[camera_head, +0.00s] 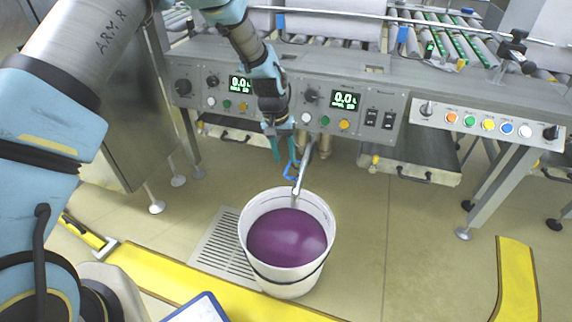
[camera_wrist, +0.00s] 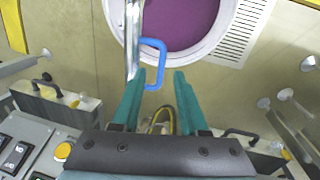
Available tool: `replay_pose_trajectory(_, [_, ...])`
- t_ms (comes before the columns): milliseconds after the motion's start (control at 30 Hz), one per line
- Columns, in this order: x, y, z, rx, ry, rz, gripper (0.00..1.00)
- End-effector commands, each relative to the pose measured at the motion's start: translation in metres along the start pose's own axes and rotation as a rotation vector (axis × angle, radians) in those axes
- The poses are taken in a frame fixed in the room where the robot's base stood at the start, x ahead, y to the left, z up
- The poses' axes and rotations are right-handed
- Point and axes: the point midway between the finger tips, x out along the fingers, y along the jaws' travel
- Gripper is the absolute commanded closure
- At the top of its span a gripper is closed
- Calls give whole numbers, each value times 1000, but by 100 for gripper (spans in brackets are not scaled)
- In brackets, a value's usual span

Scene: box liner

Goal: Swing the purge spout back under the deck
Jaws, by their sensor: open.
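The purge spout (camera_head: 302,175) is a shiny metal tube reaching out from under the deck (camera_head: 300,62). Its end is over a white bucket (camera_head: 329,225) of purple liquid. A blue loop handle (camera_head: 290,168) is fixed to the spout's side. My gripper (camera_head: 282,150) is open, with teal fingers pointing down just left of the spout. In the wrist view, the spout (camera_wrist: 133,40) runs up toward the bucket (camera_wrist: 222,38). The blue handle (camera_wrist: 162,62) shows at and between the fingertips of my gripper (camera_wrist: 160,78). I cannot tell whether they touch it.
The deck front carries knobs, displays and buttons close to my gripper. A button panel (camera_head: 485,124) is at the right. A floor grate (camera_head: 222,245) lies beside the bucket. Yellow floor strips (camera_head: 165,280) run in front. A tray with a handle (camera_head: 410,170) hangs under the deck.

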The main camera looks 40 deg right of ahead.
Motion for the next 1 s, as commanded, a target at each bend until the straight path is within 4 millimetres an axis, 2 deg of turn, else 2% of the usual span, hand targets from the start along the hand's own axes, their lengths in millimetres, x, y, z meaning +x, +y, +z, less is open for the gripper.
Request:
replay_pose_trajectory(33, [10, 0, 1, 0, -3, 0, 57])
replay_pose_trajectory(200, [27, 0, 0, 0, -1, -1, 57])
replay_pose_trajectory(600, [33, 0, 0, -1, 0, -1, 58])
replay_pose_trajectory(900, [32, 0, 0, -1, 0, 0, 92])
replay_pose_trajectory(1000, [32, 0, 0, -1, 0, 0, 100])
